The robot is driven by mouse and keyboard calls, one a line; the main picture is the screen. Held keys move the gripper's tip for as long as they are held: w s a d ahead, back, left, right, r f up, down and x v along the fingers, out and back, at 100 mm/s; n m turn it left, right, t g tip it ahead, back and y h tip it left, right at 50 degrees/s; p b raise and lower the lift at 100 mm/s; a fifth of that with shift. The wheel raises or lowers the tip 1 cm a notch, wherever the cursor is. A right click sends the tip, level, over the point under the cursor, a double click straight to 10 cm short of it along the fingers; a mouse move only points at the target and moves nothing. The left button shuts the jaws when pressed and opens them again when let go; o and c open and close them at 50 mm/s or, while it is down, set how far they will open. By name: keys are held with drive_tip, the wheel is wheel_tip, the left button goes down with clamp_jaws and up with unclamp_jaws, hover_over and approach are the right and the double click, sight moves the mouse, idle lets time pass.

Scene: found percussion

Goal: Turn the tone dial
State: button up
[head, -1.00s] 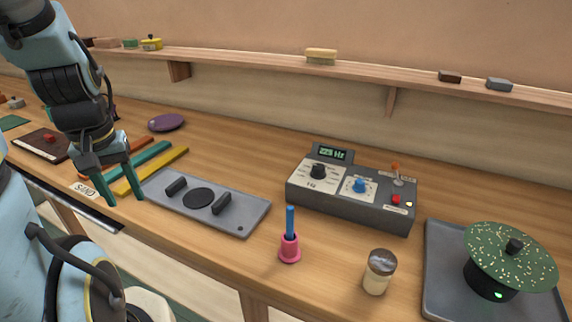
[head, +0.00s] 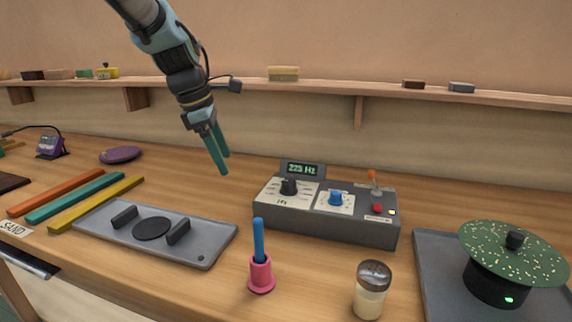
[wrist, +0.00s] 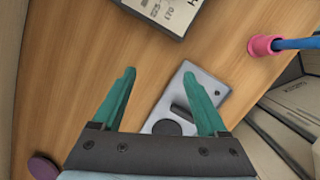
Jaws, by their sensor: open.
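The grey tone box (head: 330,227) stands on the bench right of centre in the head view, with a lit Hz display (head: 303,170) on top. A black dial (head: 289,187) sits on its left panel and a blue dial (head: 336,199) on its middle panel. I cannot tell from the labels which is the tone dial. My gripper (head: 224,163) is open and empty, in the air left of the box and above the bench, apart from both dials. In the wrist view my gripper (wrist: 159,77) has its fingers spread, and only a corner of the box (wrist: 165,12) shows.
A pink holder with a blue stick (head: 261,275) and a shaker (head: 371,290) stand in front of the box. A grey plate with black blocks (head: 207,257) lies left. A green speckled disc (head: 500,243) sits on a drum at right. A shelf (head: 330,88) runs behind.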

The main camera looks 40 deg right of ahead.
sight(288, 181)
drive_tip(key=s+d+r+n+g, duration=0.1)
drive_tip(key=s+d+r+n, duration=0.2)
drive_tip(key=s+d, duration=0.45)
drive_tip(key=shift+h, duration=0.3)
drive_tip(key=x, duration=0.3)
drive_tip(key=w+p+x, duration=0.1)
drive_tip(key=x, duration=0.3)
drive_tip(key=d+p+x, duration=0.1)
drive_tip(key=x, duration=0.3)
drive_tip(key=shift+w+d, duration=0.2)
drive_tip(key=shift+w, duration=0.15)
clamp_jaws()
